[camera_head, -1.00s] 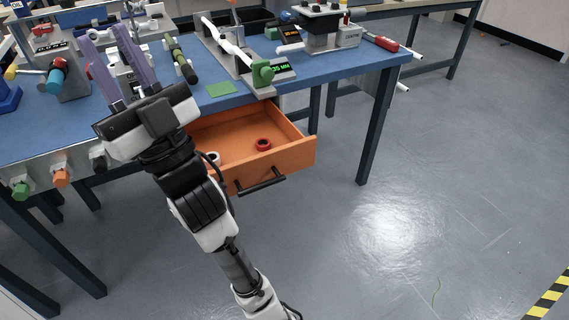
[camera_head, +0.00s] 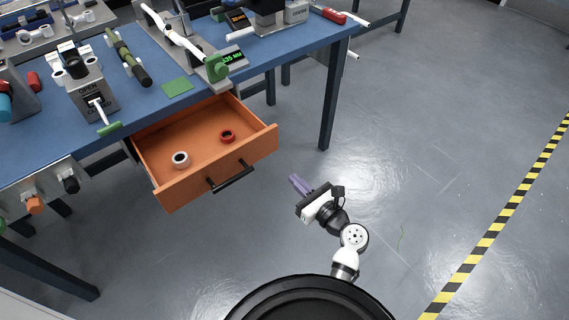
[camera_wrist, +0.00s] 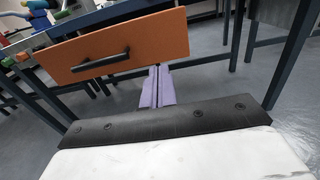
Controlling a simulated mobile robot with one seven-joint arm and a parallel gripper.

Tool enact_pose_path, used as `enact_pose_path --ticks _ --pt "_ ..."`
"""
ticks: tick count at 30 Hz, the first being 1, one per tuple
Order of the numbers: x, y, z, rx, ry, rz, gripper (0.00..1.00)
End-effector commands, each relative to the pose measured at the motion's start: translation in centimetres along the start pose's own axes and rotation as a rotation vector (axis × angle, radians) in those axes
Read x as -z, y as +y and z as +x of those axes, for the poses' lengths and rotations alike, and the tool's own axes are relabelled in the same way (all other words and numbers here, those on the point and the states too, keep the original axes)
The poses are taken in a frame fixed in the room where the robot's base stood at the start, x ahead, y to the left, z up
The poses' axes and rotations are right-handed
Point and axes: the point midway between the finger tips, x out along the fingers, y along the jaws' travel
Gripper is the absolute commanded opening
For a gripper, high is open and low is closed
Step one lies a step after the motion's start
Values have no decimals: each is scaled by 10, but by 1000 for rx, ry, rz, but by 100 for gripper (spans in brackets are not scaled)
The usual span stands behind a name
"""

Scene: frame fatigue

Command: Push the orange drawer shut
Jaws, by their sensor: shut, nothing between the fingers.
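The orange drawer (camera_head: 172,189) is pulled out from under the blue workbench. Its front has a black bar handle (camera_head: 232,178). A white ring (camera_head: 180,159) and a red ring (camera_head: 227,136) lie inside it. My gripper (camera_head: 294,180) has purple fingers, shut and empty, to the right of the drawer front and apart from it in the head view. In the wrist view, the drawer front (camera_wrist: 150,38) and its handle (camera_wrist: 100,63) show ahead, with the closed fingertips (camera_wrist: 158,70) near the front's lower edge. I cannot tell the exact gap.
The blue workbench (camera_head: 160,72) carries fixtures, including a green-handled clamp (camera_head: 217,66) and a green pad (camera_head: 177,87). A dark bench leg (camera_head: 331,105) stands right of the drawer. The floor (camera_head: 420,140) is open up to yellow-black tape (camera_head: 495,228).

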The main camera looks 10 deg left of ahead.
Motion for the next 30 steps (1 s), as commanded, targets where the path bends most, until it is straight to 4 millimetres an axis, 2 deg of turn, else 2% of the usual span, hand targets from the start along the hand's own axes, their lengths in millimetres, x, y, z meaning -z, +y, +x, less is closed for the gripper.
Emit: enact_pose_path --ticks 12,16,22,30 --pt "-3 1 87 -4 0 -7 0" --pt "-2 1 109 -3 0 -6 0" --pt "-2 0 128 -1 0 -7 0" --pt "0 0 131 0 1 -7 0"
